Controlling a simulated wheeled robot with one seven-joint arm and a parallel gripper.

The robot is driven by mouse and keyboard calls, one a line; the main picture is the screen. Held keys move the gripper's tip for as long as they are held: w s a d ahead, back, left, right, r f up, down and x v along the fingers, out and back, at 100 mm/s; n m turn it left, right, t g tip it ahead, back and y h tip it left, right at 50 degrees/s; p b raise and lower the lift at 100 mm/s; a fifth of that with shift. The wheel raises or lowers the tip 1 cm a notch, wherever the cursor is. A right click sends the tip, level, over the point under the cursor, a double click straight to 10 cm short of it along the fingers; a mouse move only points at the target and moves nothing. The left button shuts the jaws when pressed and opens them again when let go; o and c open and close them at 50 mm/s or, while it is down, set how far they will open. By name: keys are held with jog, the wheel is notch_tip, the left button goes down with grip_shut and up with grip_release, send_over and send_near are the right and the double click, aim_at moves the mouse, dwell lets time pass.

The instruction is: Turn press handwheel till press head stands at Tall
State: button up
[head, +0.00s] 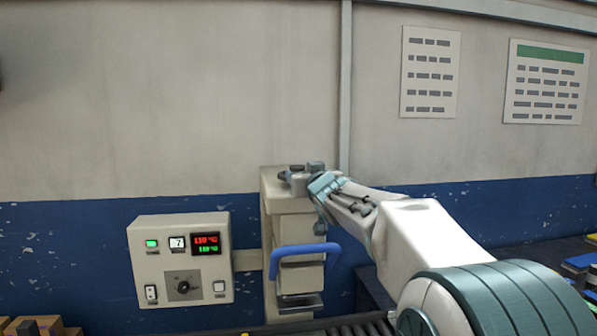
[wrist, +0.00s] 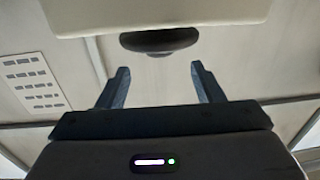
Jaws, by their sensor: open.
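The press (head: 272,205) is a pale column against the wall in the head view. Its press head (head: 298,278) is a pale block with a dark plate below, above the conveyor. A dark rounded part, apparently the press handwheel (wrist: 158,40), shows under a pale block at the top of the wrist view. My gripper (head: 303,174) is at the top of the press in the head view. In the wrist view its two dark fingers (wrist: 160,82) are apart, with nothing between them, and the handwheel lies beyond their tips. No Tall mark is readable.
A blue bar handle (head: 305,252) crosses the press front. A control box (head: 180,262) with a dial and lit displays stands left of it. The roller conveyor (head: 345,325) runs below. Cardboard boxes (head: 40,325) are at bottom left. The wall above the press is clear.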

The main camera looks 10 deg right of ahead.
aim_at(299, 170)
jog(key=w, duration=0.5)
jog(key=w+p, duration=0.1)
jog(key=w, duration=0.1)
jog(key=shift+w+a, duration=0.2)
jog(key=shift+a, duration=0.05)
jog(key=c, duration=1)
